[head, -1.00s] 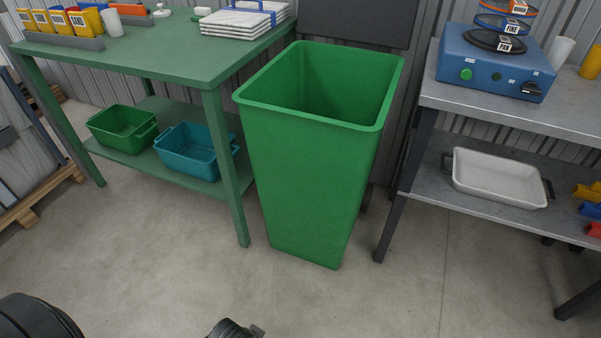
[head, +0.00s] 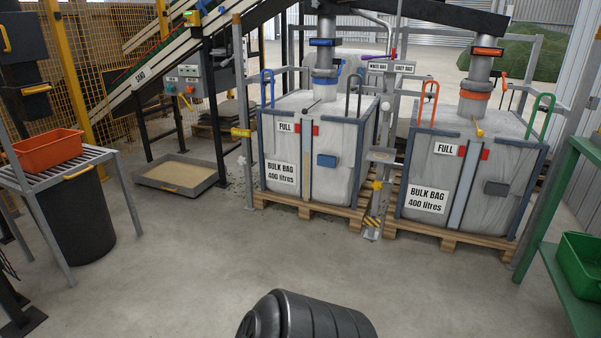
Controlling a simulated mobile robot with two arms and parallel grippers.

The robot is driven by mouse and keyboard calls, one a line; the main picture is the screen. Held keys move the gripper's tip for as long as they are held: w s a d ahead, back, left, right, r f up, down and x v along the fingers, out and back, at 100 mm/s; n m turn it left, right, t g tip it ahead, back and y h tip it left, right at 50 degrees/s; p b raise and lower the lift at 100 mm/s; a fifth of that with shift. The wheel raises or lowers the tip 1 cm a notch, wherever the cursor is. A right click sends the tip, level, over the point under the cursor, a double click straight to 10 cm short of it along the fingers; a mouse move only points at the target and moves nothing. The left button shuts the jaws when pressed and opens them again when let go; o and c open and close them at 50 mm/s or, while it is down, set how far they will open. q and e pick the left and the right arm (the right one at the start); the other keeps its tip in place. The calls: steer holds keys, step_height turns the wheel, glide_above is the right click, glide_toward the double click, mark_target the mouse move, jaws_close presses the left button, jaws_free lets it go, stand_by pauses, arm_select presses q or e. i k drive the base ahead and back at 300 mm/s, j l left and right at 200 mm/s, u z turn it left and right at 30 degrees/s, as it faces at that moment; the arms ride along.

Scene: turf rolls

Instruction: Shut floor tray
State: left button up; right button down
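The floor tray (head: 190,187) is a low, grey, open-topped tray on the concrete floor at the left middle of the head view. Light sand-coloured material (head: 177,171) lies in it, and a small yellow piece shows on its front rim. It stands out in front of the dark frame below the sloping conveyor. What lies behind the tray is partly hidden by that frame. A black, ribbed part of my own body shows at the bottom centre, well apart from the tray. Neither gripper is in view.
Two full bulk bags (head: 310,150) (head: 470,180) stand on wooden pallets (head: 330,213) at centre and right. A rack with an orange bin (head: 50,152) stands left, over a black barrel (head: 78,220). A green table (head: 555,265) is at right. The floor (head: 190,255) before the tray is clear.

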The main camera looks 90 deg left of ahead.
mark_target(186, 175)
steer(key=u, duration=3.75)
